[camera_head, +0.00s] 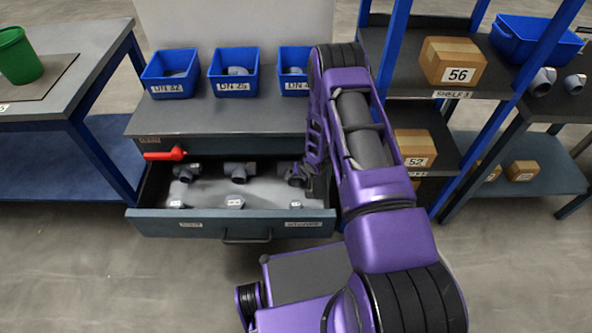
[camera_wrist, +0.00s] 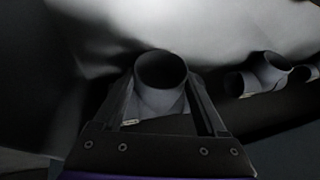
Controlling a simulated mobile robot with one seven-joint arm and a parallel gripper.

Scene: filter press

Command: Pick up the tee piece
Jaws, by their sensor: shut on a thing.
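My gripper (camera_head: 303,176) reaches down into the right end of the open drawer. In the wrist view its two fingers (camera_wrist: 163,108) are closed on the sides of a grey pipe fitting (camera_wrist: 158,98). One round open end of this fitting faces the camera. The fingers and palm hide the rest, so I cannot tell from its shape whether it is the tee piece. A branched grey fitting (camera_head: 239,172) lies apart in the middle of the drawer. A fitting with more than one opening also shows at the right of the wrist view (camera_wrist: 270,72).
The drawer (camera_head: 152,213) holds another fitting at left (camera_head: 187,172) and labelled small parts along its front. A red handle (camera_head: 165,154) is at its left. Blue bins (camera_head: 235,83) stand on the bench above. A shelf with boxes (camera_head: 452,62) stands close right of my arm.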

